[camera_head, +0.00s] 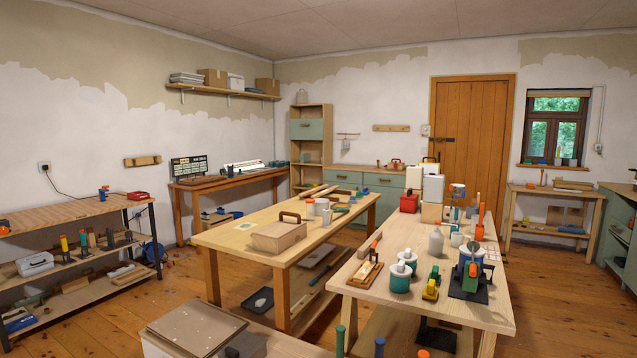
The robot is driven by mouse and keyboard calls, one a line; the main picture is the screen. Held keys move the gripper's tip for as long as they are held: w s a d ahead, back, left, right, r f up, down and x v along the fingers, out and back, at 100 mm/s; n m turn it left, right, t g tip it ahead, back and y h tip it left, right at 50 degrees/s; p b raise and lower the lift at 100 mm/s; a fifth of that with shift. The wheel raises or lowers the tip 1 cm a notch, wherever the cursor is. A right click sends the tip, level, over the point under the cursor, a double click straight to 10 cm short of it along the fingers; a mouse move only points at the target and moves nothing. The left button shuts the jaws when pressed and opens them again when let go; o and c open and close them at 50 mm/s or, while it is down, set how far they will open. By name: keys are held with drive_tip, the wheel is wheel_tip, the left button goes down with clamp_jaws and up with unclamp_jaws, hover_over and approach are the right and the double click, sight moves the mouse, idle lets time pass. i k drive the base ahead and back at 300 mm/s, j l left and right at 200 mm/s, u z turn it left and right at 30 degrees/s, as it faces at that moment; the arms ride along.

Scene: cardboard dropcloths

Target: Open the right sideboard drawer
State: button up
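A low green sideboard (368,169) with a wooden top stands against the back wall, left of the wooden door. Its front shows two drawer fronts side by side. The right drawer (385,181) looks shut, with a small dark handle. The left drawer (348,177) also looks shut. The workbenches and the things on them partly hide the sideboard's lower front and right end. Another green cabinet (618,237) stands at the right edge, cut off by the picture. My gripper is not in view.
A long workbench (245,237) and a nearer, crowded workbench (480,312) stand between me and the sideboard. A box with a flat lid (195,328) is close at the bottom. Bare wooden floor (545,285) lies to the right and by the left shelf rack (80,285).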

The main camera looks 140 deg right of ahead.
sight(389, 178)
drive_tip(key=z, duration=5.1)
drive_tip(key=i+j+u, duration=0.2)
drive_tip(key=j+u, duration=0.25)
drive_tip(key=i+j+u, duration=0.25)
drive_tip(key=u, duration=0.15)
drive_tip(key=i+j+u, duration=0.25)
drive_tip(key=u, duration=0.2)
drive_tip(key=i+j+u, duration=0.25)
drive_tip(key=u, duration=0.15)
drive_tip(key=i+j+u, duration=0.1)
drive_tip(key=i+u, duration=0.7)
drive_tip(key=i, duration=0.9)
drive_tip(key=i+j+z, duration=0.1)
drive_tip(key=i, duration=0.75)
drive_tip(key=i+l+z, duration=0.2)
drive_tip(key=i+z, duration=0.3)
drive_tip(key=i+l+z, duration=0.1)
drive_tip(key=i+z, duration=0.35)
drive_tip(key=i+j+z, duration=0.1)
drive_tip(key=i+z, duration=0.25)
drive_tip(key=z, duration=0.15)
drive_tip(key=i+j+z, duration=0.3)
drive_tip(key=z, duration=0.15)
drive_tip(key=i+l+z, duration=0.2)
drive_tip(key=i+z, duration=0.25)
drive_tip(key=i, duration=0.55)
drive_tip(key=i+j+z, duration=0.1)
drive_tip(key=i+z, duration=0.35)
drive_tip(key=i, duration=0.6)
